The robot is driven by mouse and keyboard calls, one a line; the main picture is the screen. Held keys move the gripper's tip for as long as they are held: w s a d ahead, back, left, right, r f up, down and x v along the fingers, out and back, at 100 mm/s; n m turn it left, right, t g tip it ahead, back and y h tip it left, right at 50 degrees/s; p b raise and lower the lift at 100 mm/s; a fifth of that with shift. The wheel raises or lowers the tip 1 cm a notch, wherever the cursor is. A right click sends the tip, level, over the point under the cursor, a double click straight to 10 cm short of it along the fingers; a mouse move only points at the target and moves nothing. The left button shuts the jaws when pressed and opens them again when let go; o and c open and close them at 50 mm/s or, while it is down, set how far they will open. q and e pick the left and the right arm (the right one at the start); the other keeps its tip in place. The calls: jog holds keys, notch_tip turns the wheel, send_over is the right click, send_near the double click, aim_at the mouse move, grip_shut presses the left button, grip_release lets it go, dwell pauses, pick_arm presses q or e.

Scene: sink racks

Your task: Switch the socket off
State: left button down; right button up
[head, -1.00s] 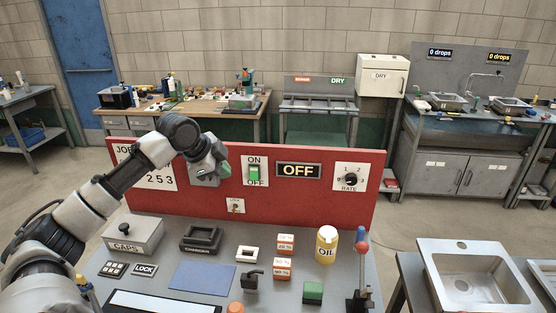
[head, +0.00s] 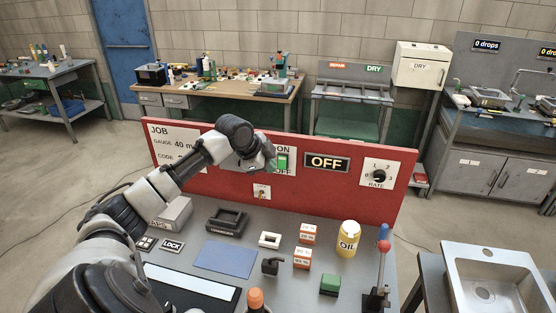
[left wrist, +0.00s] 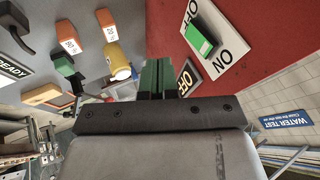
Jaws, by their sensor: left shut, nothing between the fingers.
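The ON/OFF switch (head: 283,162) is a green rocker on a white plate on the red panel. My left gripper (head: 270,163) is beside it on its left and partly covers the plate. In the left wrist view the green rocker (left wrist: 199,40) stands tilted between the words OFF and ON. My shut, empty left fingers (left wrist: 158,78) are below and left of it, apart from it in the picture. A black display (head: 326,163) right of the switch reads OFF. My right gripper is not in view.
The RATE dial (head: 378,178) is further right on the panel, and a small lock plate (head: 262,192) is below. On the bench stand a yellow OIL can (head: 348,238), small orange-and-white boxes and a red-and-blue lever (head: 381,262).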

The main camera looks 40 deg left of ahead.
aim_at(282, 162)
pick_arm(q)
jog(key=w+a+f+p, duration=0.1)
jog(key=w+f+p, duration=0.2)
jog(key=w, duration=0.2)
jog(key=shift+w+a+f, duration=0.2)
jog(key=shift+w+a, duration=0.05)
